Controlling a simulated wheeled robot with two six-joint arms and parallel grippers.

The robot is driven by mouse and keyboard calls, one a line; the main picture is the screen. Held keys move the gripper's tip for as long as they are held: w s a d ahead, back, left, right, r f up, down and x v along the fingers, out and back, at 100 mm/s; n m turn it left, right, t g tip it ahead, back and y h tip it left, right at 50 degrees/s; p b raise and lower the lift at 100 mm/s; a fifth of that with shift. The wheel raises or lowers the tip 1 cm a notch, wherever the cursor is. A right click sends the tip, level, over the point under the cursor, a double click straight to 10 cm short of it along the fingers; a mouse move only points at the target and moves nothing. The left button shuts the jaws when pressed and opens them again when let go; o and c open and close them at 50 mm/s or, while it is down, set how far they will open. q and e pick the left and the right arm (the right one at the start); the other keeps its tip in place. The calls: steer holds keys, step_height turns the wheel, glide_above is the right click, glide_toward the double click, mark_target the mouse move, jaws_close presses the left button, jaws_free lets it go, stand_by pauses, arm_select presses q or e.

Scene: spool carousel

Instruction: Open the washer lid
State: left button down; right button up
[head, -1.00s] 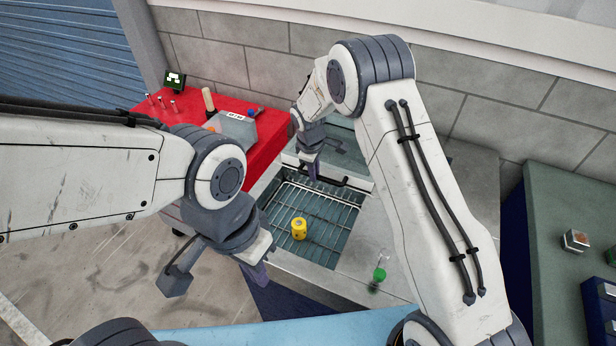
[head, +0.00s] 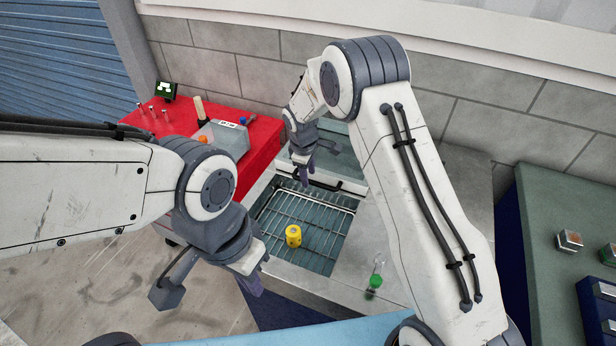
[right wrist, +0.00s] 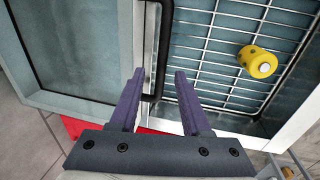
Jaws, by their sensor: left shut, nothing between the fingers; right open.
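The washer (head: 290,275) is a grey metal cabinet with an open top, showing a wire rack (head: 318,212) inside. Its lid (head: 345,148) stands raised at the back, partly hidden by my right arm. A black handle (head: 335,184) runs along the lid's edge and shows in the right wrist view (right wrist: 158,45). My right gripper (head: 304,180) is open by the handle; in the right wrist view its fingers (right wrist: 160,72) lie on either side of the bar, contact unclear. My left gripper (head: 255,288) is shut and empty, in front of the washer's left side.
A yellow spool (head: 293,236) stands on the rack, also seen in the right wrist view (right wrist: 257,62). A green-based item (head: 373,283) stands on the right deck. A red table (head: 258,150) is at the left, a green-topped bench (head: 545,200) at the right.

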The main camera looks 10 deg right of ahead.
step_height(320, 180, up, 9)
steer(key=s+b, duration=0.1)
steer(key=shift+s+a+b, duration=0.25)
steer(key=shift+a+b, duration=0.15)
steer(key=shift+a, duration=0.05)
